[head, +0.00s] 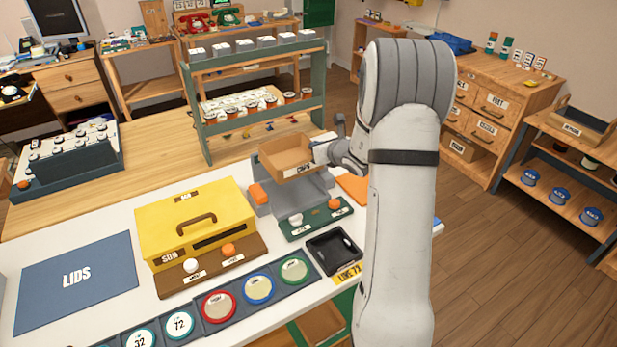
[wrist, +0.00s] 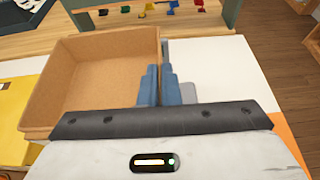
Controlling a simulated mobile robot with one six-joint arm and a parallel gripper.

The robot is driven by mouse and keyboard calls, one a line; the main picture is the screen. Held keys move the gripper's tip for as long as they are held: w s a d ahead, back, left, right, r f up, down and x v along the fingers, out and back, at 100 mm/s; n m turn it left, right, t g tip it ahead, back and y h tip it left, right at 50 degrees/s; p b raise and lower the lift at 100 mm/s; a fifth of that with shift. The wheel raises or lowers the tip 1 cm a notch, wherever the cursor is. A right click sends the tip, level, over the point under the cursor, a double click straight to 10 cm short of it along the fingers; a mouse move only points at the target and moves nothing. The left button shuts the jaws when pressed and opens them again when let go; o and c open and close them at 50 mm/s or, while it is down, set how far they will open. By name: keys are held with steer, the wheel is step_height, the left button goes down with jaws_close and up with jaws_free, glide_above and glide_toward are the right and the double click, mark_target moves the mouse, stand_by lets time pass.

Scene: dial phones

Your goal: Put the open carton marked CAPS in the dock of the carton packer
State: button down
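The open carton (head: 287,150) is brown, empty and has a small label on its front that appears to read CAPS. In the wrist view the carton (wrist: 90,85) fills the left side. My gripper (head: 318,152) is at the carton's right wall. In the wrist view the blue fingers of my gripper (wrist: 160,88) are close together, one on each side of that wall, pinching it. The grey carton packer (head: 293,195), with an orange block at its left, is under the carton. The carton appears raised over it; the exact gap is hard to tell.
A yellow box (head: 195,220) with a handle stands left of the packer. A green panel (head: 315,220) with white and orange knobs and a black tray (head: 333,249) are in front. A green-framed shelf (head: 255,85) stands behind. A blue LIDS mat (head: 76,280) lies at left.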

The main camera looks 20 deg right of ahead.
step_height(320, 180, down, 11)
steer(key=shift+a+p, duration=0.1)
steer(key=shift+p, duration=0.45)
steer(key=shift+s, duration=0.1)
steer(key=c, duration=2.1)
jaws_free()
steer(key=shift+f, duration=0.2)
steer(key=shift+o, duration=0.8)
steer(key=shift+r, duration=0.1)
